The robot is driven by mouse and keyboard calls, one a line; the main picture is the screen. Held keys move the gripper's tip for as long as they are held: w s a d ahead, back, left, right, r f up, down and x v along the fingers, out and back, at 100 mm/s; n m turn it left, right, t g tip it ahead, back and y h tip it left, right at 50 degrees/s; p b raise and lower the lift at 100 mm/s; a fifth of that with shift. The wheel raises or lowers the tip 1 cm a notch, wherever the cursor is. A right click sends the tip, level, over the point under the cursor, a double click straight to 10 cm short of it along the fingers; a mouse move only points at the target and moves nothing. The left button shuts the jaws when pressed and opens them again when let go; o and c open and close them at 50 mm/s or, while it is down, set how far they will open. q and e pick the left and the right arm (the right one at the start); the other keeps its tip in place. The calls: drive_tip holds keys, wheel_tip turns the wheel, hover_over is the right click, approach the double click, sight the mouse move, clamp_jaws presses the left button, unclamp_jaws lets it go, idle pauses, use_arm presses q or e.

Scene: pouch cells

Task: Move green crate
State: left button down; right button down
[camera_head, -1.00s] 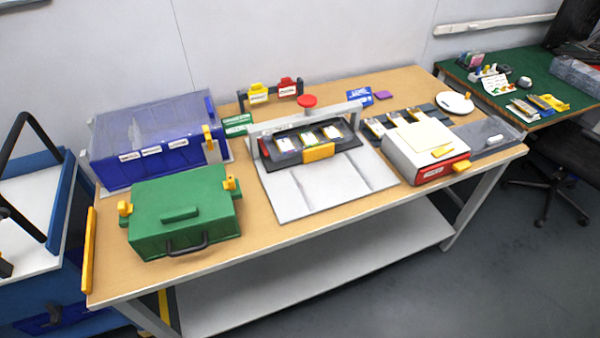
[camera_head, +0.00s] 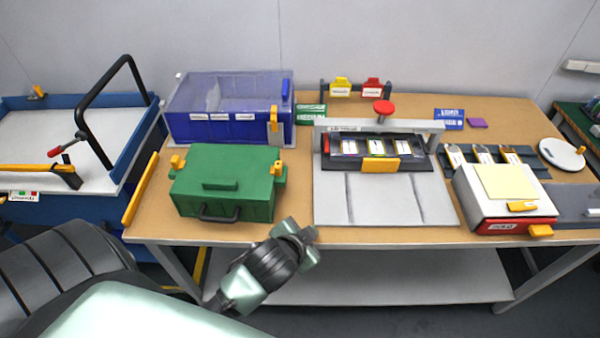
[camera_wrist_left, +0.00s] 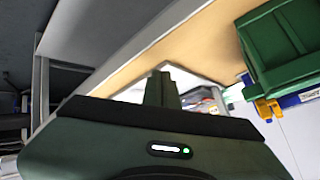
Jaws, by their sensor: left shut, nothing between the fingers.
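The green crate (camera_head: 228,182) stands closed on the left front of the table, with yellow latches at its sides, a black front handle and a green grip on its lid. Part of it also shows at the upper right of the left wrist view (camera_wrist_left: 283,45). My left arm reaches in from the lower left, and its wrist end is in front of the table edge, right of the crate. My left gripper (camera_wrist_left: 161,88) is shut and empty, apart from the crate. My right gripper is not in view.
A blue bin with a clear lid (camera_head: 190,95) stands close behind the crate. A grey press fixture (camera_head: 385,198) is to its right. A blue cart (camera_head: 60,110) with a white top and black handle stands left of the table (camera_head: 300,232). A lower shelf (camera_head: 400,290) lies beneath.

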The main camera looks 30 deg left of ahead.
use_arm(q)
drive_tip(key=w+d+r+m+t+h, duration=0.3)
drive_tip(key=w+d+r+m+t, duration=0.15)
drive_tip(key=w+r, duration=0.4)
drive_tip(key=w+d+r+m+t+h, duration=0.25)
drive_tip(key=w+r+m+t, duration=0.3)
drive_tip(key=r, duration=0.55)
drive_tip(key=s+d+r+m+g+h, duration=0.2)
drive_tip(key=d+r+m+g+h, duration=0.55)
drive_tip(key=d+m+h, duration=0.85)
drive_tip(key=s+a+f+m+g+y, duration=0.25)
drive_tip(key=f+m+g+y, duration=0.55)
drive_tip(key=m, duration=0.7)
drive_tip(key=w+a+f+m+g+y, duration=0.15)
drive_tip(key=a+y, duration=0.45)
drive_tip(key=a, duration=0.9)
drive_tip(key=w+a+f+m+g+y, duration=0.1)
drive_tip(key=a+f+g+y, duration=0.15)
drive_tip(key=a+y, duration=0.8)
drive_tip(key=s+a+f+h+p, duration=0.2)
drive_tip(key=a+f+h+p, duration=0.2)
drive_tip(key=a+f, duration=0.3)
drive_tip(key=shift+f+p, duration=0.45)
drive_tip(key=shift+f, duration=1.25)
